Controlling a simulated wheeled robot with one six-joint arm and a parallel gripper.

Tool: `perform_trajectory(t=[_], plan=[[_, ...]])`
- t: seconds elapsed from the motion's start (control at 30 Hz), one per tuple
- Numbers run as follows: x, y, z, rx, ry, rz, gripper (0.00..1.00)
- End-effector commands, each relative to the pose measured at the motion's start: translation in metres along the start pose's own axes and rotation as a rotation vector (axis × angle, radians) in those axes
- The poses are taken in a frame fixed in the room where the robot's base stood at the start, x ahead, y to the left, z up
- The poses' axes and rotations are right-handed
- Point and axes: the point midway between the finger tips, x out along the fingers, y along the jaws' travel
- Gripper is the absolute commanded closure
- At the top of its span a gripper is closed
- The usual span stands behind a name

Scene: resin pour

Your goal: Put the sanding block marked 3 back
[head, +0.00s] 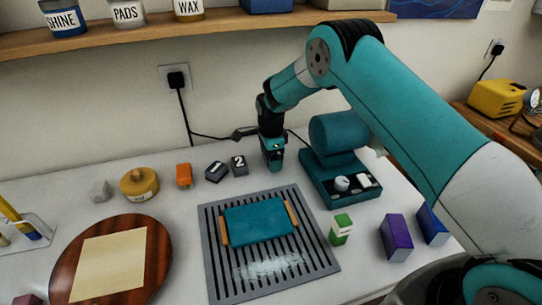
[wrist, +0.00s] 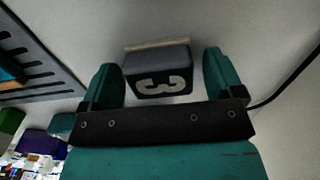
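The sanding block marked 3 (wrist: 158,75) is dark grey with a pale 3 and a thin light strip along one edge. In the wrist view it lies between the two fingers of my gripper (wrist: 162,78). The fingers are apart, with a visible gap at the right finger; the left finger is very close to the block. In the head view my gripper (head: 273,164) points down just right of the dark blocks marked 1 (head: 216,172) and 2 (head: 239,165). I cannot make out block 3 there.
A teal machine (head: 340,160) stands close right of my gripper. A slotted grey grate (head: 215,275) with a teal tray (head: 258,222) lies in front. An orange block (head: 184,175) and yellow round container (head: 139,184) stand left. A cable runs along the wall behind.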

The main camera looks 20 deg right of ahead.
Motion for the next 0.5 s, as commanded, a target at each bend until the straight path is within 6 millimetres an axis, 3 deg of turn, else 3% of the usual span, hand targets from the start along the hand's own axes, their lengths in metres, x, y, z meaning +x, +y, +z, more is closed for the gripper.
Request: perform_trajectory(t=[0.23,0.5], plan=[[-0.012,-0.001,0.000,0.000,-0.001,-0.003,0.13],[-0.057,-0.001,0.000,0.000,-0.001,-0.004,0.13]])
